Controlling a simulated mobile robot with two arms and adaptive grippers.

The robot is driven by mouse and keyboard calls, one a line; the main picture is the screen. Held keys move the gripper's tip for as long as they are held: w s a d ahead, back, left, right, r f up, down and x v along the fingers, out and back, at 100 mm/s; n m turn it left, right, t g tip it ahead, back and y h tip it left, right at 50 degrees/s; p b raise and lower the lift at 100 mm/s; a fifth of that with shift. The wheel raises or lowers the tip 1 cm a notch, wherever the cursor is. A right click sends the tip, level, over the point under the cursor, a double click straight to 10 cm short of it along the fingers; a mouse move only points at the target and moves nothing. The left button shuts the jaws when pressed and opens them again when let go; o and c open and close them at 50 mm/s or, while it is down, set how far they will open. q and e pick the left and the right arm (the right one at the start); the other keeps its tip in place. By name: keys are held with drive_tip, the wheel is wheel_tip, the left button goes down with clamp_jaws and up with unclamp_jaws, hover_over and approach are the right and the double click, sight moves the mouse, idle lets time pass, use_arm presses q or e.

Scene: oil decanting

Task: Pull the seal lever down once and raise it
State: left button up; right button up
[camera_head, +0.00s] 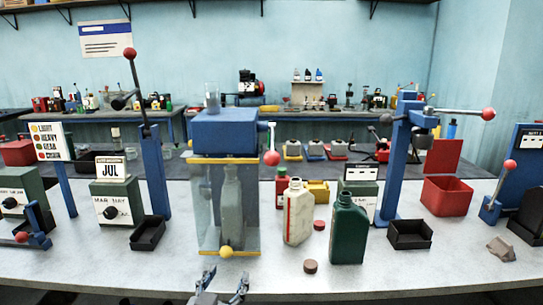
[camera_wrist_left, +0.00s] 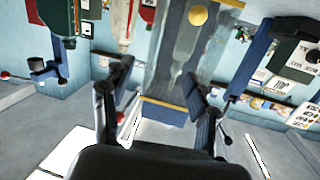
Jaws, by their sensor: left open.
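Several levers with red knobs show in the head view, and I cannot read which one is the seal lever. A tall blue stand on the right has a lever (camera_head: 462,112) pointing right, roughly level. A blue post on the left has a raised lever (camera_head: 133,75). The central blue-topped machine has a short hanging lever (camera_head: 272,143), and a small lever (camera_head: 500,183) stands upright at the far right. My left gripper (camera_head: 222,285) is open and empty at the front, below the central machine. Its spread fingers (camera_wrist_left: 155,75) show in the left wrist view. My right gripper is not in view.
The central clear chamber (camera_head: 207,215) has a bottle (camera_head: 231,210) inside and a yellow knob (camera_head: 226,252) in front. A cream bottle (camera_head: 298,215) and green bottle (camera_head: 348,232) stand right of it. A black tray (camera_head: 410,234) sits below the right stand. The front bench strip is mostly clear.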

sight(270, 165)
use_arm(q)
drive_tip(key=w+d+r+m+t+h, duration=0.1)
drive_tip(key=w+d+r+t+h, duration=0.15)
drive_tip(key=r, duration=0.65)
drive_tip(key=w+d+r+m+t+h, duration=0.1)
drive_tip(key=d+r+t, duration=0.25)
drive_tip(key=r, duration=0.45)
drive_tip(key=shift+g, duration=0.6)
drive_tip(key=p+x, duration=0.3)
drive_tip(key=x, duration=1)
drive_tip(key=shift+d, duration=0.1)
drive_tip(key=shift+c, duration=0.5)
clamp_jaws()
